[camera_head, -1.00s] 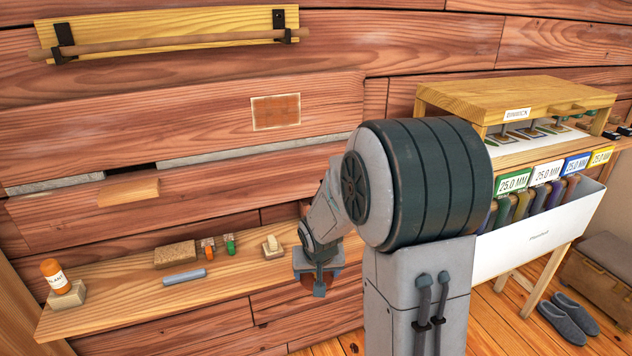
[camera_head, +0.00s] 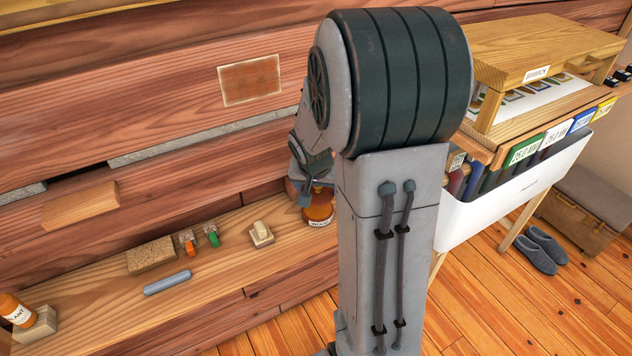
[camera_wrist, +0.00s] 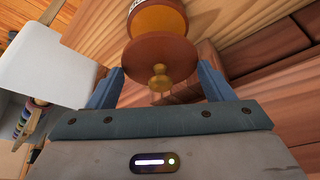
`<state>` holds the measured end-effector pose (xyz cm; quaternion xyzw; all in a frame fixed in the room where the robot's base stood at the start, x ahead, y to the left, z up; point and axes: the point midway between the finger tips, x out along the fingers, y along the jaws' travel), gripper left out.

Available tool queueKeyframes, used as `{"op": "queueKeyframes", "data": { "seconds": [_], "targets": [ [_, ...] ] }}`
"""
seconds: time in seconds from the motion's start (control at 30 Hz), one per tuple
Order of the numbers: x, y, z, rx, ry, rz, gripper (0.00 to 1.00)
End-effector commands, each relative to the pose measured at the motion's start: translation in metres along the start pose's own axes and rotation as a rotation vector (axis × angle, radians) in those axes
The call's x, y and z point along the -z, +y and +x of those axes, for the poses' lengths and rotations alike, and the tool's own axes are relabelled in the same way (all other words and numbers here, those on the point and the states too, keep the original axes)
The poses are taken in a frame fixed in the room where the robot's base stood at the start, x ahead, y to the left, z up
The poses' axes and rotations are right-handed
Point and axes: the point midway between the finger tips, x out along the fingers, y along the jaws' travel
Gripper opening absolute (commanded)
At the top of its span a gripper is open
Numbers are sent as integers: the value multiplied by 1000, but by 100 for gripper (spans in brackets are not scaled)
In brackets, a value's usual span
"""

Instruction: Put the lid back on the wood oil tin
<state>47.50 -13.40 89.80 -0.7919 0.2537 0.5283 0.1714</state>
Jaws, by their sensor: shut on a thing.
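The wood oil tin (camera_head: 320,207) is a round amber container with a pale label, standing at the right end of the wall ledge. It also shows in the wrist view (camera_wrist: 157,20) at the top. The lid (camera_wrist: 160,55) is a brown wooden disc with a small round knob facing the wrist camera. My gripper (camera_wrist: 161,69) is shut on the lid, one blue finger on each side. The lid overlaps the tin's end in that view; I cannot tell whether it is seated. In the head view my gripper (camera_head: 305,194) is close beside the tin, partly hidden by my arm.
The ledge (camera_head: 225,265) also holds a pale block (camera_head: 261,235), green and orange items, a cork-like block (camera_head: 151,256), a blue-grey bar (camera_head: 167,283) and an orange bottle (camera_head: 16,311). A white bin (camera_head: 505,205) and a wooden rack stand right. Slippers (camera_head: 540,250) lie on the floor.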

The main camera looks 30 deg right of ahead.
Motion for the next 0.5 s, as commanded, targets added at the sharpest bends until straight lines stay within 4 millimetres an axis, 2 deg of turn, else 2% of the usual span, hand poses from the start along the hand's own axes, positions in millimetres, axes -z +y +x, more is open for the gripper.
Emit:
{"op": "queueKeyframes", "data": {
  "seconds": [0.3, 0.5],
  "targets": [
    [-14, 0, 34, 0, -1, -1, 52],
    [-19, 0, 46, 0, 0, -1, 52]
  ]
}}
